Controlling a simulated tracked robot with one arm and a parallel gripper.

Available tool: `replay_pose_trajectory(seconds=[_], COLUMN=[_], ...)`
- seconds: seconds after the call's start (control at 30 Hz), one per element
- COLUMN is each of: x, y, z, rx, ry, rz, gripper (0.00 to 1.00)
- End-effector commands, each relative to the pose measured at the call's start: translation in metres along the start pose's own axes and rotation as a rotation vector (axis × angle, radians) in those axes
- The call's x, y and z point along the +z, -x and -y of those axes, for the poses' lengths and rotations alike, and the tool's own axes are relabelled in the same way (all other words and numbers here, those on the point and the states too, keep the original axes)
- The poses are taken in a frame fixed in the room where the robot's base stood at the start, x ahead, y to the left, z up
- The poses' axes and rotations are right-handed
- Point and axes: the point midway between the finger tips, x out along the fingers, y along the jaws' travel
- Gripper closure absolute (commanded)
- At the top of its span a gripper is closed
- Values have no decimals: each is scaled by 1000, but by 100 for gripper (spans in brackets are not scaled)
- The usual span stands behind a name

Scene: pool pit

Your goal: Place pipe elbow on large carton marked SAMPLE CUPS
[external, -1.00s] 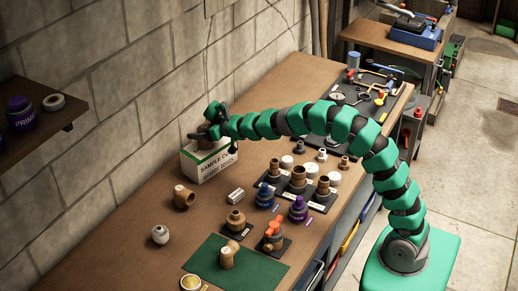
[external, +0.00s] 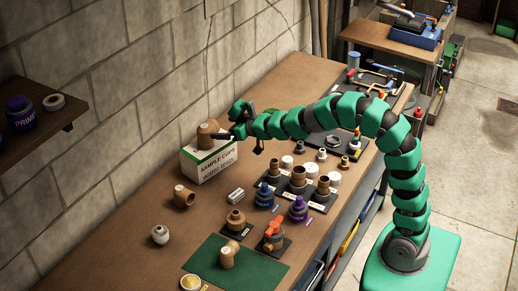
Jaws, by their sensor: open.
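The large carton marked SAMPLE CUPS (external: 212,163) stands on the bench against the block wall, white with a green band. A brown pipe elbow (external: 207,134) rests on top of the carton, near its left-middle part. My gripper (external: 236,134) is open and empty, just right of the elbow and above the carton's right end. A small gap seems to show between the fingers and the elbow, though the fingertips are small and dark here.
Brown fittings (external: 184,197) and a pale fitting (external: 160,235) lie in front of the carton. Purple and blue jars and brown fittings stand on black pads to the right. A green mat (external: 215,262) lies at the front. A shelf (external: 45,118) juts out at left.

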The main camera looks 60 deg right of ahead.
Motion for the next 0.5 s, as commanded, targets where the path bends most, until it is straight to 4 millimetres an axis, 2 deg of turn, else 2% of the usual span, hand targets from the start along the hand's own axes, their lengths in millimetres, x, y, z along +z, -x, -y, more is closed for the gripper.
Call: replay_pose_trajectory(seconds=[0.17, 0.27, 0.37, 0.5], x=[-2, -13, -42, -101], y=[10, 18, 37, 86], z=[0, 0, -1, -2], rx=[0, 5, 19, 43], ry=[0, 1, 5, 9], rz=[-2, -10, -25, -54], gripper=[4, 4, 4, 4])
